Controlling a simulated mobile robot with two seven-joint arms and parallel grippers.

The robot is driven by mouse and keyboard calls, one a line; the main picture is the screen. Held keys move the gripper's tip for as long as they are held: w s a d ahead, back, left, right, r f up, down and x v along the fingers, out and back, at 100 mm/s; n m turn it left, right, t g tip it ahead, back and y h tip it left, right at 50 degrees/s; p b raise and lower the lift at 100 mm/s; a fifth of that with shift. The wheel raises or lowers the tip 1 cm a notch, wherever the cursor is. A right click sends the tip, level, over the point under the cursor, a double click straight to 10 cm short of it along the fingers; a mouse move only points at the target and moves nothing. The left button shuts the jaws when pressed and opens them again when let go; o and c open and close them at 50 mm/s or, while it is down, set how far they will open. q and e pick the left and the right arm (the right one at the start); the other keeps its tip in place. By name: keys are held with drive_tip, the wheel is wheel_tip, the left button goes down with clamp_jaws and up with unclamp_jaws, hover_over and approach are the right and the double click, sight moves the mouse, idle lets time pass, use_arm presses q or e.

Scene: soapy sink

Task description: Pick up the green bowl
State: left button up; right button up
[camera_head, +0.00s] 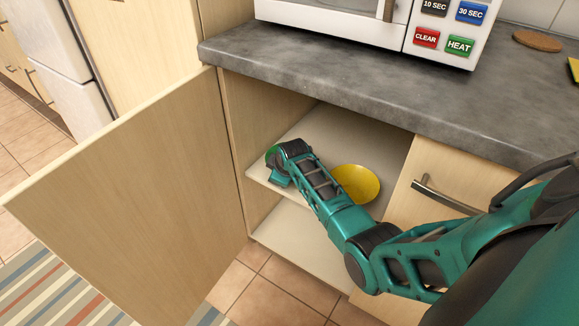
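My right arm comes in from the right and reaches into the open lower cabinet. Its gripper (279,176) is at the left part of the upper shelf (313,129). A small patch of darker green shows beside the gripper, and it seems to be the green bowl (271,155). Most of it is hidden behind my wrist and gripper. I cannot tell whether the fingers touch or hold it, or whether they are open or shut. My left gripper is not in view.
A yellow round dish (357,183) is on the same shelf, right of my forearm. The cabinet door (140,200) stands wide open at left. The grey countertop (330,75) overhangs the shelf. A drawer handle (445,197) sticks out at right. A microwave (340,22) stands above.

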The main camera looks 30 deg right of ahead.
clamp_jaws()
idle(0.3)
drive_tip(key=shift+r, duration=0.15)
